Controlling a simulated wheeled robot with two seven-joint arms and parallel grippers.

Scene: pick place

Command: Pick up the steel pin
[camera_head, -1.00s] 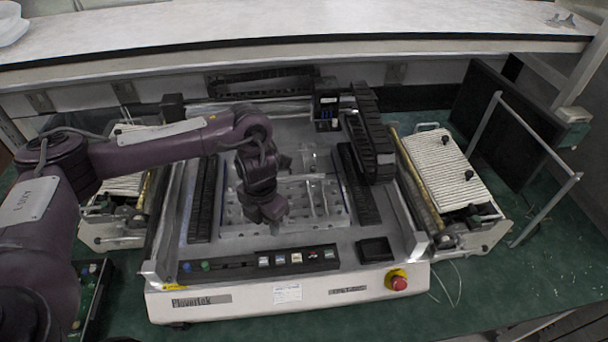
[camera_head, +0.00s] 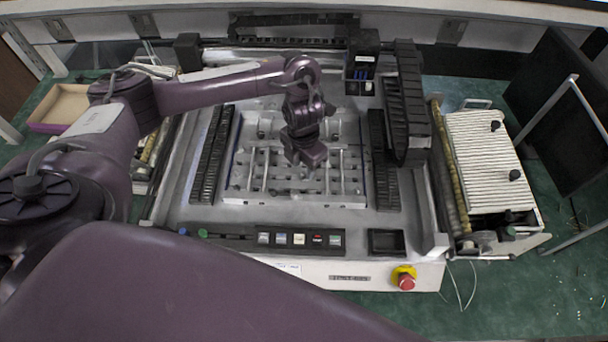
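Several thin, light, pin-like steel pieces show on the metal fixture plate (camera_head: 240,190) in the middle of the machine. One steel pin (camera_head: 265,170) is left of my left gripper and another steel pin (camera_head: 341,168) is right of it. Whether they stand or lie is hard to tell. My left gripper (camera_head: 312,160) points down over the plate, between these pins. Its fingers are dark and small, so I cannot tell if they are open or hold anything. It hides part of the plate behind it. My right gripper is not in view.
The machine has dark rails at both sides and a black cable chain (camera_head: 408,110) at the right. A red stop button (camera_head: 405,280) is on its front. A ribbed white tray (camera_head: 482,160) stands at the right, and a shallow tan box (camera_head: 62,105) at the far left.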

